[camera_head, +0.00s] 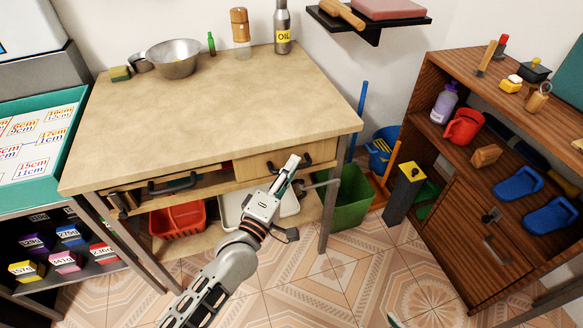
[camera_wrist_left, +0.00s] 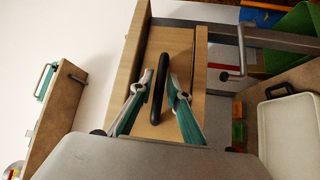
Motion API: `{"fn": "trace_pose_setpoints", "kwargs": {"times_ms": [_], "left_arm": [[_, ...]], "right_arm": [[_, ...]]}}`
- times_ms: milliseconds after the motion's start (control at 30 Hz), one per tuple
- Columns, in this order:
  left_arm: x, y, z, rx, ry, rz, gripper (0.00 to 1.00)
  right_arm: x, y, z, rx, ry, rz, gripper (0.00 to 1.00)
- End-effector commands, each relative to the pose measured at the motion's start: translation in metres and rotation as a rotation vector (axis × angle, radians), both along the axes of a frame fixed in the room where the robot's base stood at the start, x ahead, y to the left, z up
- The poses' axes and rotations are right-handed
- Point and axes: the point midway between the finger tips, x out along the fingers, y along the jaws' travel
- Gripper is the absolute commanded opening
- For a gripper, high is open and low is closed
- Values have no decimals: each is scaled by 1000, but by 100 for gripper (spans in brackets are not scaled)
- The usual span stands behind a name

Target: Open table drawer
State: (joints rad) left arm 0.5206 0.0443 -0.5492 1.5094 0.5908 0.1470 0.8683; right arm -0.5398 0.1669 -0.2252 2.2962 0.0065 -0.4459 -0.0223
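The wooden table (camera_head: 215,105) has a right drawer (camera_head: 256,166) under its top, with a black bar handle. In the left wrist view the drawer front (camera_wrist_left: 178,45) is large and its black handle (camera_wrist_left: 158,88) runs between my fingers. My left gripper (camera_head: 290,172) is at this drawer front; in the left wrist view its two teal-tipped fingers (camera_wrist_left: 163,92) are apart, one on each side of the handle. I cannot tell whether they touch it. The gripper partly covers the drawer in the head view. A small teal and white tip at the bottom edge may be my right gripper (camera_head: 394,320).
Another black handle (camera_head: 172,184) is on the table's left side. A red bin (camera_head: 178,220) and a white tray (camera_head: 232,208) are below. A green bin (camera_head: 350,197) stands by the right leg. A brown cabinet (camera_head: 470,230) is at right; tiled floor lies between.

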Motion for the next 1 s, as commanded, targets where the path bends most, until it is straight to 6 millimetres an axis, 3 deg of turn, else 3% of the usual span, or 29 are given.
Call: {"fn": "trace_pose_setpoints", "kwargs": {"times_ms": [233, 333, 667, 1000], "left_arm": [[1, 0, 0, 1, 0, 0, 16], [1, 0, 0, 1, 0, 0, 0], [-4, -2, 2, 1, -1, -1, 0], [-50, -17, 7, 2, -5, -2, 0]], "right_arm": [[6, 1, 4, 3, -14, 1, 40], [6, 1, 4, 3, -14, 1, 40], [4, 1, 5, 1, -11, 1, 40], [5, -7, 12, -22, -16, -3, 40]]}}
